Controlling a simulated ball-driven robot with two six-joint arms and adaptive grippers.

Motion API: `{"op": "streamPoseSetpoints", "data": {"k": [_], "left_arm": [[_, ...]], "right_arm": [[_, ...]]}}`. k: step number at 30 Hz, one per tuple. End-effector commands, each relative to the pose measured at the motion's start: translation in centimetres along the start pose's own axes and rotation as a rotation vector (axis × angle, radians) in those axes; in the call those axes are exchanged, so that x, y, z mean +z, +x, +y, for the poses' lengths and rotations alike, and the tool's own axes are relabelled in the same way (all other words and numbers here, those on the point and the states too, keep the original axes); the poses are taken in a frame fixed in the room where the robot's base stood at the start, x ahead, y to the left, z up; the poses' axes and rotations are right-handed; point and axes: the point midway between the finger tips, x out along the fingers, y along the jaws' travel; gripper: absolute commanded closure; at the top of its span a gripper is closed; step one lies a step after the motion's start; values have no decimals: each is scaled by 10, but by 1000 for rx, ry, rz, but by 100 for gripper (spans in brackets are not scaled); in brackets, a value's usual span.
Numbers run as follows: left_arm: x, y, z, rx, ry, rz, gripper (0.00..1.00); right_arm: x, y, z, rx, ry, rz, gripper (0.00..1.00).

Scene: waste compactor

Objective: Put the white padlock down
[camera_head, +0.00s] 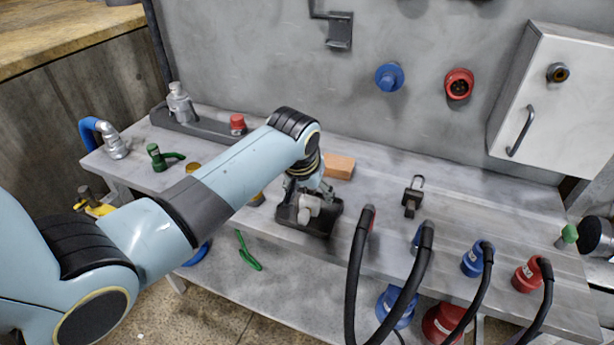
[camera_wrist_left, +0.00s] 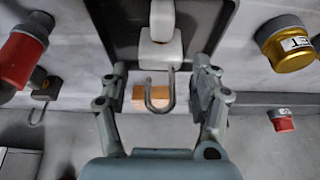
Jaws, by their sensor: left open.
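The white padlock (camera_head: 309,208) lies in a black tray (camera_head: 322,226) on the grey bench, partly hidden by my gripper in the head view. In the left wrist view the white padlock body (camera_wrist_left: 160,50) shows with its open-ended grey hook-shaped shackle (camera_wrist_left: 160,102) pointing towards me. The black tray (camera_wrist_left: 113,35) is behind it. My left gripper (camera_head: 308,192) is directly over the padlock. In the left wrist view its fingers (camera_wrist_left: 157,92) stand apart on either side of the shackle, with visible gaps. My right gripper is in neither view.
A wooden block (camera_head: 339,166) lies behind the tray. A black padlock (camera_head: 412,197) lies to the right. Black cables with red and blue plugs (camera_head: 478,258) crowd the right front. A white wall box (camera_head: 556,105) hangs at right. Bare bench lies around the black padlock.

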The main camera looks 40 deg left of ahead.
Motion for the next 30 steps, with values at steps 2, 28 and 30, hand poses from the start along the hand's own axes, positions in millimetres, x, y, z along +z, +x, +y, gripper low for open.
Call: {"op": "streamPoseSetpoints", "data": {"k": [2,28,30], "left_arm": [[-1,-20,0,1,0,5,36],[0,-98,0,0,0,0,36],[0,-98,0,0,0,0,36]], "right_arm": [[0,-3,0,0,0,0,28],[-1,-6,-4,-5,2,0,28],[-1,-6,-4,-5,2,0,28]]}}
